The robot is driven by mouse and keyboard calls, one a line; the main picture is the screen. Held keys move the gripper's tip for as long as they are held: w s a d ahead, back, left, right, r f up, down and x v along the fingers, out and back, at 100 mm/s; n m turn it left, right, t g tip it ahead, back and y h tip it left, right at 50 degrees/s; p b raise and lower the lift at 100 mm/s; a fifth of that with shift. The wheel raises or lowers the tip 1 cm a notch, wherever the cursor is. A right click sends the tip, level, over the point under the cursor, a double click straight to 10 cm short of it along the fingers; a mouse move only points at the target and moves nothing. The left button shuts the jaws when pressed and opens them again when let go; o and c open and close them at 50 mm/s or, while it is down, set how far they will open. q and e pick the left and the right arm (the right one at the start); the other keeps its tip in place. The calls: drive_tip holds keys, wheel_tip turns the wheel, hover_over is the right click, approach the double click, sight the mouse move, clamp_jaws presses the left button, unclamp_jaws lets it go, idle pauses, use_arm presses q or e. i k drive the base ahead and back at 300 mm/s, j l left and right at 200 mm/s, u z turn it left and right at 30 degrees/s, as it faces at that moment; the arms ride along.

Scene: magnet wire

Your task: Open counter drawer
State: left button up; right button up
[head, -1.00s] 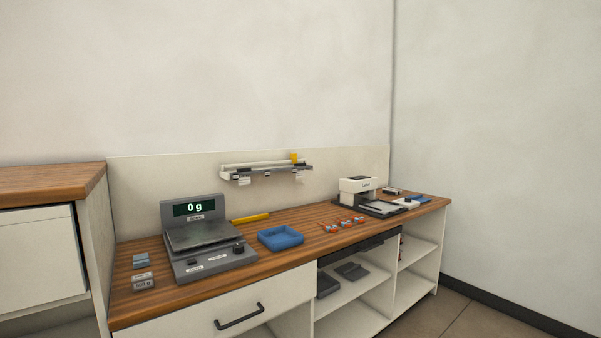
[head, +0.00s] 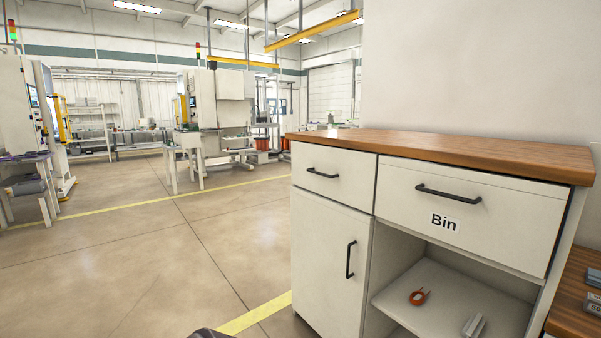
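A white counter cabinet with a wooden top (head: 440,150) stands at the right of the head view. Its wide drawer (head: 460,212), labelled "Bin", has a black bar handle (head: 448,193) and looks closed. A narrower drawer (head: 334,183) to its left has a black handle (head: 322,173) and also looks closed. Below that is a door (head: 325,255) with a vertical handle (head: 350,259). Neither of my grippers is in view.
An open shelf (head: 450,295) under the Bin drawer holds an orange ring-shaped item (head: 418,298) and a grey piece (head: 474,326). A lower wooden counter (head: 572,310) adjoins at right. Open floor (head: 130,265) with yellow lines lies left; machines stand far back.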

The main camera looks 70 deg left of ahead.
sight(348, 177)
drive_tip(key=j+u, duration=0.15)
drive_tip(key=u, duration=1.9)
